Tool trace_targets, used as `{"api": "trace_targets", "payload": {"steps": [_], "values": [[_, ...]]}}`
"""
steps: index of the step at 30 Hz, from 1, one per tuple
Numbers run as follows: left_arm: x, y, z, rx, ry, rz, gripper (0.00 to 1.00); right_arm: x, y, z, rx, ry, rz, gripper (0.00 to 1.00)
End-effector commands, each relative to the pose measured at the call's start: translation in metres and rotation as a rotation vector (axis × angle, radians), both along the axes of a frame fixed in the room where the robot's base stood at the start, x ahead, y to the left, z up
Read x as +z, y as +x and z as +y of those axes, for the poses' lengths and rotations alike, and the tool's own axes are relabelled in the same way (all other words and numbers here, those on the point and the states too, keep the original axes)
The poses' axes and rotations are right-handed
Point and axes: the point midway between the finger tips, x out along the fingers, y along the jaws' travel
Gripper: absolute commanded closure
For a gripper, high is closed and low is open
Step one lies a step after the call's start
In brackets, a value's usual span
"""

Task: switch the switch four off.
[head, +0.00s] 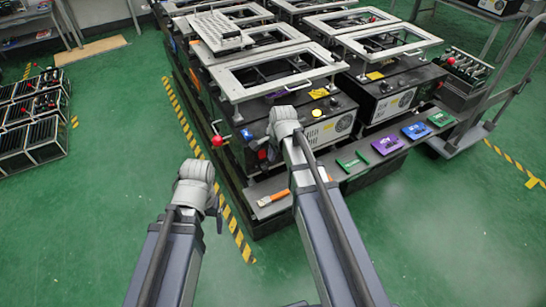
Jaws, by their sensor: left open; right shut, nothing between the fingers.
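Which control is switch four cannot be told; no number is legible. On the front of the near machine (330,128) I see a yellow round knob (316,113), a blue piece (246,134) and a red knob (262,154). A lever with a red ball (217,141) stands at its left corner. My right gripper (273,143) is shut and empty, right at the front panel near the red knob; its wrist hides part of the panel, and contact cannot be told. My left gripper (205,198) is open and empty, over the floor left of the machine.
A front ledge (350,183) carries an orange-handled piece (272,197), a green frame (352,161) and purple (387,145), blue (416,130) and green plates (440,118). A trolley (478,130) stands at right, dark racks (33,115) at left. The green floor in front is clear.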

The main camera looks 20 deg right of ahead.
Motion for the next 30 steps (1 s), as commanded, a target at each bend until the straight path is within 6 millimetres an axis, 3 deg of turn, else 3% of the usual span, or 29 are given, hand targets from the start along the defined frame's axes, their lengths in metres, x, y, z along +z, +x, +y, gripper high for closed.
{"api": "trace_targets", "payload": {"steps": [1,9,12,16,30], "values": [[-0.015,0.0,0.0,0.0,0.0,0.0,0.19,-0.015,0.004,0.001,0.0,0.0,0.0,1.0],[-0.053,0.0,0.0,-0.001,0.0,0.0,0.19,-0.053,0.015,0.003,0.0,0.0,0.0,1.0],[-0.05,0.0,0.0,-0.001,0.0,0.0,0.19,-0.05,0.036,0.007,0.001,0.0,0.0,1.0],[-0.052,0.0,0.0,-0.001,0.0,0.0,0.19,-0.052,0.049,0.01,0.001,0.0,0.0,1.0],[-0.057,0.0,0.0,-0.001,0.0,0.0,0.19,-0.056,0.051,0.011,0.0,0.005,-0.022,1.0]]}}
